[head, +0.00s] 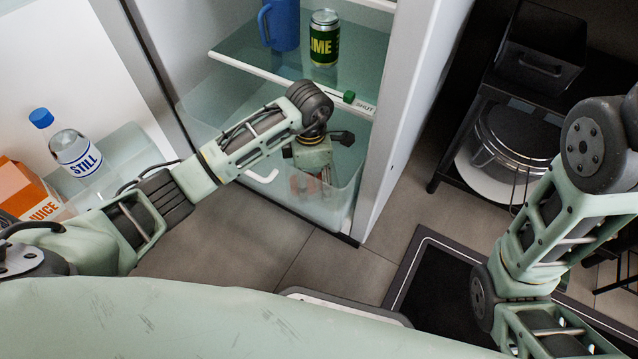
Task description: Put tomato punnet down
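My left gripper (318,170) reaches down into the clear drawer (345,205) at the bottom of the open fridge. Its fingertips are mostly hidden by its own wrist and blurred by the drawer's front, so I cannot tell if they are open or shut. A faint reddish patch (302,187) shows through the drawer just below the gripper. It may be the tomato punnet, but its outline is unclear, and I cannot tell if the gripper touches it. My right arm is at the right edge; its gripper is out of view.
A glass shelf (245,48) above the drawer holds a blue jug (281,25) and a green LIME can (325,40). The fridge door at left holds a STILL bottle (76,150) and a JUICE carton (28,190). A dark rack (470,125) with a lidded pot (515,135) stands right.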

